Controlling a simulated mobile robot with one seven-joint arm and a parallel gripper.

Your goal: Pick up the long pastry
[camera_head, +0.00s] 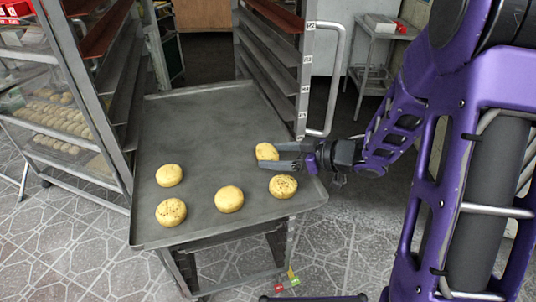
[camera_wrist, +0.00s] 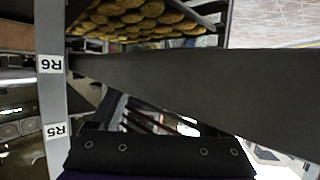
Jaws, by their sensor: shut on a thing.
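The long pastry (camera_head: 265,151) is golden yellow and shows at the right side of the large grey tray (camera_head: 200,125) in the head view. Its near end is partly hidden by grey fingers, so its full length does not show. My gripper (camera_head: 277,156) reaches in from the right and is shut on this pastry. I cannot tell whether the pastry touches the tray or is just above it. The wrist view does not clearly show the fingertips or the held pastry.
Round pastries (camera_head: 229,199), (camera_head: 169,175), (camera_head: 171,212), (camera_head: 283,186) lie on the tray's near half. Rack uprights stand left (camera_head: 85,100) and right (camera_head: 305,80) of the tray. The tray's far half is clear. The wrist view shows a rack post labelled R6 (camera_wrist: 50,64).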

